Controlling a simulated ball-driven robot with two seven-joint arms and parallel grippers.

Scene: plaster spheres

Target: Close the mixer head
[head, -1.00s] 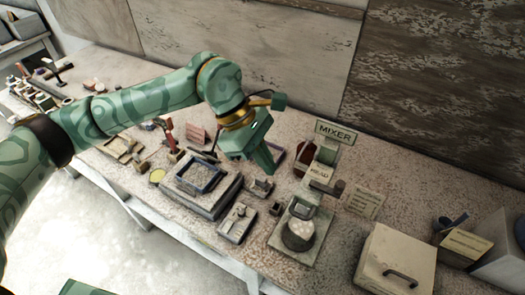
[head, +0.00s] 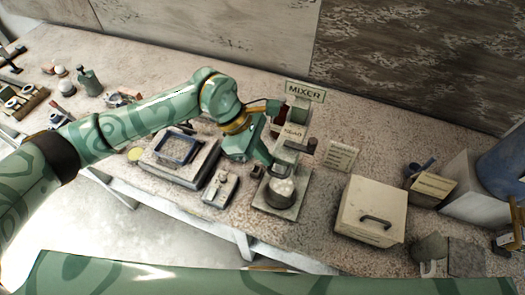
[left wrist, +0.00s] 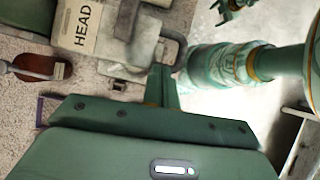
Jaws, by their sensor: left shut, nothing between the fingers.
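The mixer stands on the bench under a sign, MIXER (head: 305,91). Its pale head (head: 292,132), with a HEAD label, looks raised and has a dark handle (head: 308,147) on its right. The label also shows in the left wrist view (left wrist: 85,25). The round bowl (head: 281,190) sits uncovered on the mixer's base (head: 268,205). My left gripper (head: 264,160) is shut and empty, just left of the mixer between head and bowl. Its fingers (left wrist: 161,85) end close to the mixer in the wrist view; contact cannot be told. A green form at that view's top edge may be my right gripper.
A pale box with a handle (head: 370,212) stands right of the mixer, with a text card (head: 342,156) behind it. A tray (head: 178,150) and a small grey block (head: 219,188) lie to the left. A dark red thing (left wrist: 42,67) lies beside the mixer.

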